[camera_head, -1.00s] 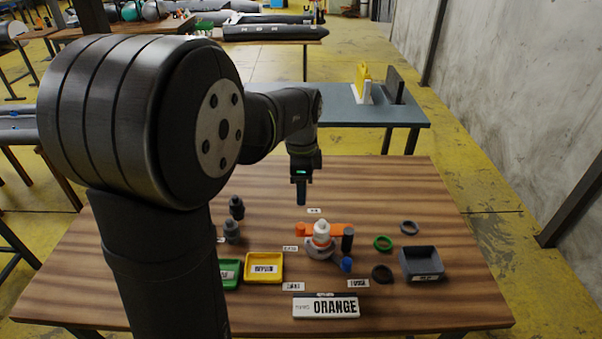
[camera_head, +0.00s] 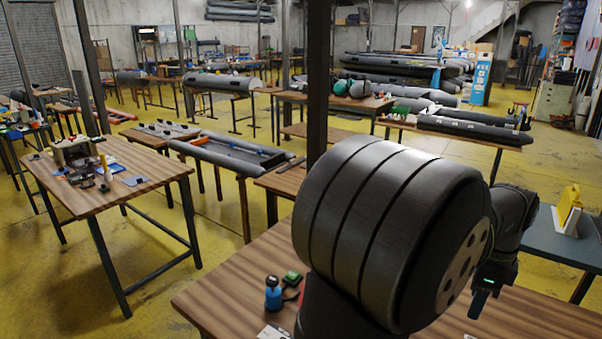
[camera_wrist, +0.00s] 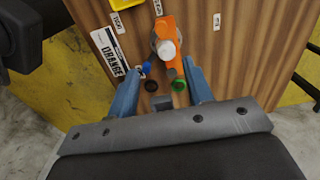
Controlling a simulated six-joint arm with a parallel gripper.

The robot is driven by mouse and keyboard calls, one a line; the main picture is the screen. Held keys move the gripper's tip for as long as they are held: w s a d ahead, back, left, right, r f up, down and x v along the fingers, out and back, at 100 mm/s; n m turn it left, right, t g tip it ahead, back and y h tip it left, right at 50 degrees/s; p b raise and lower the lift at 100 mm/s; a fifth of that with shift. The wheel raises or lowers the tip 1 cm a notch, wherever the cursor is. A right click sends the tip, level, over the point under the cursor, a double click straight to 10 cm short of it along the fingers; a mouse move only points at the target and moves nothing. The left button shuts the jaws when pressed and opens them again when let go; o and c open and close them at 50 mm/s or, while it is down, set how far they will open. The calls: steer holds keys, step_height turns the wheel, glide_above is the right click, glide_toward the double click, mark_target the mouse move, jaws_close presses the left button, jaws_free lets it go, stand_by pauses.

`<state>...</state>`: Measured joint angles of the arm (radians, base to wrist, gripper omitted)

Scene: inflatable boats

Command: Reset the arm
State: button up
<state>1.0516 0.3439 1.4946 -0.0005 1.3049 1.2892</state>
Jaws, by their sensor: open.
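My gripper (camera_head: 481,301) hangs over the wooden table (camera_head: 222,285), partly behind my large arm joint in the head view. In the wrist view my gripper (camera_wrist: 161,70) has its two blue fingers spread wide with nothing held between them. An orange part with a white-capped piece (camera_wrist: 166,48) lies on the table below, beyond the fingertips. A blue piece (camera_wrist: 147,66), a black ring (camera_wrist: 151,86) and a green ring (camera_wrist: 179,85) lie between the fingers in the picture, apart from them.
The ORANGE sign (camera_wrist: 111,52) and a yellow tray (camera_wrist: 125,3) are on the table. A grey box (camera_wrist: 162,103) shows near the gripper's base. A blue-and-black bottle (camera_head: 273,294) stands left of my arm. A blue-grey table with a yellow item (camera_head: 567,210) is at right.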

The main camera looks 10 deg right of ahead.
step_height(320, 180, down, 17)
steer(key=shift+f, duration=0.2)
stand_by(0.4)
step_height(320, 180, up, 17)
steer(key=shift+m, duration=0.3)
steer(key=f, duration=1.7)
steer(key=shift+w+d, duration=0.3)
steer(key=shift+w+d+m, duration=0.25)
steer(key=shift+d+m, duration=0.05)
steer(key=shift+m, duration=0.1)
